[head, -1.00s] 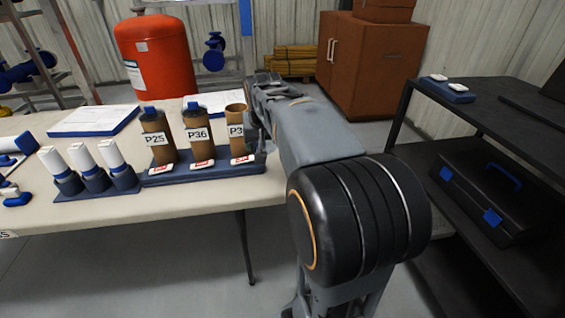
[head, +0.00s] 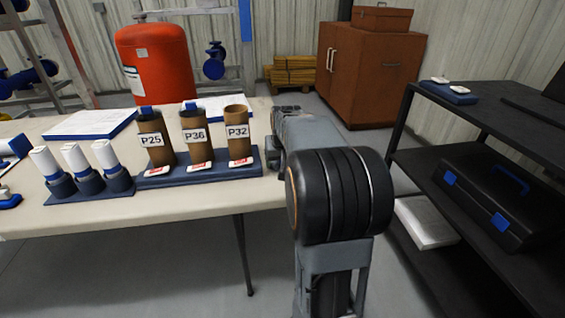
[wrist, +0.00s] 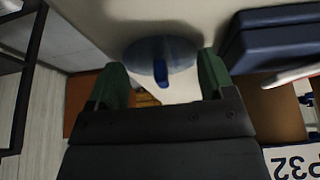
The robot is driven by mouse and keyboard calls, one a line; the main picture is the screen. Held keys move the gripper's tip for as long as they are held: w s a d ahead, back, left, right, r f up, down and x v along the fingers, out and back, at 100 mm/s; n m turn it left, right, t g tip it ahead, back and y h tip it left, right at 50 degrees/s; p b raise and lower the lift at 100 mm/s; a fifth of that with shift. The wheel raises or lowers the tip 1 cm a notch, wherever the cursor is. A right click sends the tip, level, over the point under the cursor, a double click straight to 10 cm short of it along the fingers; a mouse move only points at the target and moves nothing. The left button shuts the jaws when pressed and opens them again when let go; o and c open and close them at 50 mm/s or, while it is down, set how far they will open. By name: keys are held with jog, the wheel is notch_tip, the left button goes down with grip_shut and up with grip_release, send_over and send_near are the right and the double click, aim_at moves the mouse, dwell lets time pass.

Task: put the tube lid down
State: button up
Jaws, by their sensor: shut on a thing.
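The tube lid (wrist: 150,50) is a round, bluish disc with a bright blue grip (wrist: 162,66). In the wrist view it lies between the green fingertips of my gripper (wrist: 162,72), which is shut on it. The pale tabletop shows around it; I cannot tell whether the lid touches it. In the head view my arm hides the lid and most of my gripper, at the table's right end. The brown tube P32 (head: 237,118) has an open top and stands left of my arm. Tubes P25 (head: 151,155) and P36 (head: 195,150) have blue-topped lids on.
The tubes stand in a blue rack (head: 190,177) on the beige table (head: 200,203). Three white tubes (head: 105,155) stand in a holder to the left. A black shelf (head: 480,120) stands to the right.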

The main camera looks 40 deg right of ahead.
jog(key=shift+f, duration=0.2)
jog(key=o, duration=0.7)
jog(key=shift+c, duration=0.2)
jog(key=p+v, duration=0.4)
jog(key=v, duration=0.8)
jog(key=s+a+f+n, duration=0.1)
jog(key=s+a+f, duration=0.3)
jog(key=a, duration=0.2)
jog(key=s+a+f+n+y, duration=0.1)
jog(key=s+a+f+n, duration=0.1)
jog(key=s+a+f, duration=0.2)
jog(key=s+a+f+n+g+y, duration=0.1)
jog(key=s+a+f, duration=0.3)
jog(key=a, duration=0.6)
jog(key=shift+s+f+n, duration=0.3)
jog(key=shift+s+n, duration=0.1)
jog(key=shift+n, duration=0.2)
